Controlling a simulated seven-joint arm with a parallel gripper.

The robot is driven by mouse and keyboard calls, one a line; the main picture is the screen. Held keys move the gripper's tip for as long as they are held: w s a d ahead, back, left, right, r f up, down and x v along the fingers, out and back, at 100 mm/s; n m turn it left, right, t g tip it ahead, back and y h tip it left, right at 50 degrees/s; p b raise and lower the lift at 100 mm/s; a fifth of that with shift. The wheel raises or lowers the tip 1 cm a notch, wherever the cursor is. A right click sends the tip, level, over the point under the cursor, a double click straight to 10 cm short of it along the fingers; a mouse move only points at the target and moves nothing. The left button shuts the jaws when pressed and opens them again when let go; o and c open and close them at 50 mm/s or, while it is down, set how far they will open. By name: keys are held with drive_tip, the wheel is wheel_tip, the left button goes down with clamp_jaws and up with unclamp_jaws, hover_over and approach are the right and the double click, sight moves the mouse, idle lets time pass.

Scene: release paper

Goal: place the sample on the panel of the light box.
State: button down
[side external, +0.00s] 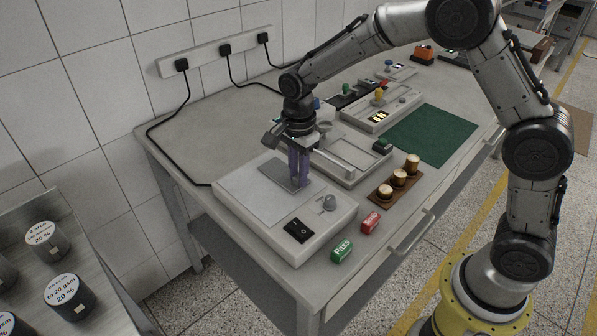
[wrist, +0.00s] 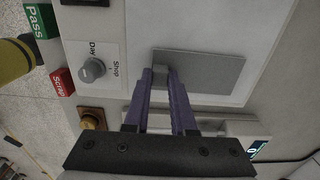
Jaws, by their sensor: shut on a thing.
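The light box (side external: 325,225) is a pale, low box with a light grey panel (side external: 257,200) on top. The panel also shows in the wrist view (wrist: 215,42). The sample is a darker grey flat sheet (side external: 275,172) over the far part of the panel; it also shows in the wrist view (wrist: 212,75).
A black switch (side external: 299,230) and a grey knob (side external: 328,203) sit on the box front. Green Pass (side external: 342,250) and red Scrap (side external: 370,223) blocks stand nearby. A wooden rack with brass weights (side external: 399,178), a balance-like device (side external: 350,165) and a green mat (side external: 432,135) lie to the right.

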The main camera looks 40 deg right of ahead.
drive_tip(key=shift+f, duration=0.15)
drive_tip(key=c, duration=0.7)
unclamp_jaws()
drive_tip(key=shift+c, duration=0.2)
wheel_tip(320, 180, up, 12)
drive_tip(key=s+d+r+n+t, duration=0.2)
drive_tip(key=s+d+r+n, duration=0.1)
drive_tip(key=s+r+n, duration=0.3)
drive_tip(key=s+d+f+n+t, duration=0.1)
drive_tip(key=s+d+n, duration=0.1)
drive_tip(key=s+n, duration=0.4)
drive_tip(key=s+d+f+n+t, duration=0.1)
drive_tip(key=s+n, duration=0.5)
drive_tip(key=s, duration=0.9)
drive_tip(key=shift+d+f+t, duration=0.2)
drive_tip(key=shift+d+t, duration=0.3)
drive_tip(key=shift+t, duration=0.3)
